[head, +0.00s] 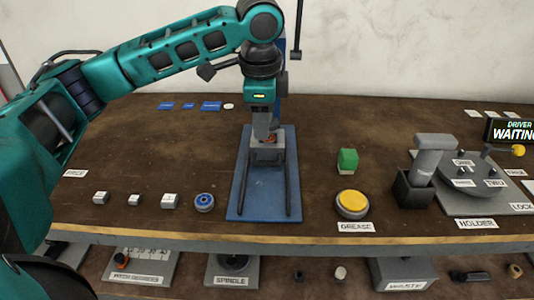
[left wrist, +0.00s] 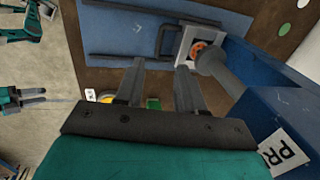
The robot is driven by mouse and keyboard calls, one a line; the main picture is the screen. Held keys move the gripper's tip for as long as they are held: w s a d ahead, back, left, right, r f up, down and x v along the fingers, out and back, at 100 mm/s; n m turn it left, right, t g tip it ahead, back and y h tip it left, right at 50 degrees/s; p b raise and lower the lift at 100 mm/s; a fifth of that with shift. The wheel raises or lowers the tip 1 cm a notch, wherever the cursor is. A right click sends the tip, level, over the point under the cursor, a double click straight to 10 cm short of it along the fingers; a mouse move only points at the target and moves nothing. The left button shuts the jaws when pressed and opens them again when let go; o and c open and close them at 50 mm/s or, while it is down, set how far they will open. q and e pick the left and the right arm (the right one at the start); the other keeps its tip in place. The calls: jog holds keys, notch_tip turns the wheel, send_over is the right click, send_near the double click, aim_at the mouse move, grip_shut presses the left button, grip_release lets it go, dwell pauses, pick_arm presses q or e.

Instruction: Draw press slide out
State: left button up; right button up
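The press slide (head: 266,155) is a grey block with an orange-centred top, at the far end of the blue press base (head: 265,198). In the left wrist view the slide (left wrist: 186,50) shows beside a dark loop handle (left wrist: 162,42). My left gripper (head: 262,134) is over the slide and hides part of it. In the left wrist view its two fingers (left wrist: 160,65) are apart and empty, with the handle just beyond the tips. Whether they touch it I cannot tell. My right gripper (left wrist: 38,96) seems to show small at the left wrist view's left edge.
Dark rails (head: 241,185) run along the base. The blue press column (left wrist: 275,105) and grey ram (left wrist: 215,68) stand close to my left gripper. A blue-rimmed wheel (head: 204,202) is left.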

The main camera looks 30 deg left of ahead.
aim_at(263, 163)
pick_arm(q)
jog(key=f, duration=0.3)
jog(key=w+f+b, duration=0.1)
jog(key=f, duration=0.3)
jog(key=a+f+b, duration=0.1)
jog(key=f, duration=0.3)
jog(key=shift+w, duration=0.4)
jog(key=shift+c, duration=0.3)
grip_shut()
